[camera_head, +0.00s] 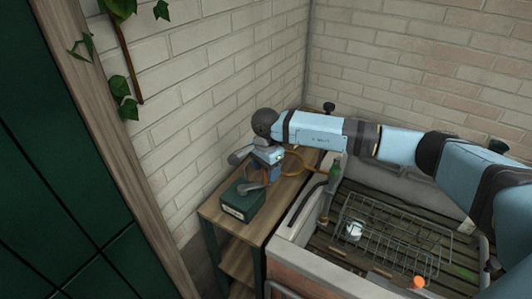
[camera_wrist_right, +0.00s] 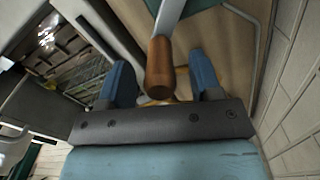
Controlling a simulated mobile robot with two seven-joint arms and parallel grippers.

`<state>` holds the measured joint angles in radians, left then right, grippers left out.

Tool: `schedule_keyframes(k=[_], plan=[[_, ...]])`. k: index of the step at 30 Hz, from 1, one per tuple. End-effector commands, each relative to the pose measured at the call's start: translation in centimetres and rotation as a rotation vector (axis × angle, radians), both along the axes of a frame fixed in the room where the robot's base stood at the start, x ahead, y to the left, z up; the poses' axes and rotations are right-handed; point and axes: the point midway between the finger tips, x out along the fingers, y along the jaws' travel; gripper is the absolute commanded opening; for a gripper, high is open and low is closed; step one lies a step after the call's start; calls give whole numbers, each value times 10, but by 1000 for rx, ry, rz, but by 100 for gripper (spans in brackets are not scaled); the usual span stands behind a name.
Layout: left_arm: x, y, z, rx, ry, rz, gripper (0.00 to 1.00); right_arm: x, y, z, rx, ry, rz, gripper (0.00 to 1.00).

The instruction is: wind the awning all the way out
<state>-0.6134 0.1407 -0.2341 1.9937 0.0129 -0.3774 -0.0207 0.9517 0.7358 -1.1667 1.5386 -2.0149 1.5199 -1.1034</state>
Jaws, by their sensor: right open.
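My right gripper (camera_head: 268,168) is over the narrow wooden table, pointing down beside a dark green box (camera_head: 236,205) with a pale label. In the right wrist view its two blue fingers are open (camera_wrist_right: 162,66), one on each side of a brown wooden handle (camera_wrist_right: 160,72). The handle joins a grey bar (camera_wrist_right: 170,14). I cannot tell whether either finger touches the handle. In the head view my gripper partly hides the handle and bar. No awning can be made out. My left gripper is not in view.
The wooden table (camera_head: 213,213) stands against a pale brick wall (camera_head: 215,70). To its right is a basin (camera_head: 287,255) with a wire rack (camera_head: 390,232). A wooden post (camera_head: 100,130) and ivy are at left.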

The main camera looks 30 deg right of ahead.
Motion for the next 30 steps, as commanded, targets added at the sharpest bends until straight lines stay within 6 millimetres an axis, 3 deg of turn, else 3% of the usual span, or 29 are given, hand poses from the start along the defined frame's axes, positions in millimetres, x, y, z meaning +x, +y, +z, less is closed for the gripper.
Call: schedule_keyframes(k=[6, 15, 22, 26, 30], plan=[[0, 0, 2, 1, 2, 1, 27, 0, 0, -18, 0, 1, -1, 58], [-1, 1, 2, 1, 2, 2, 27, 0, 0, -20, 0, -1, 0, 58], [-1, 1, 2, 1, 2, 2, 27, 0, 0, -20, 1, -1, 0, 8], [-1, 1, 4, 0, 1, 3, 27, -1, 1, -19, 1, 0, 0, 6], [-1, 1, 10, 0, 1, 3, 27, -17, 13, -18, 2, 1, 5, 6]])
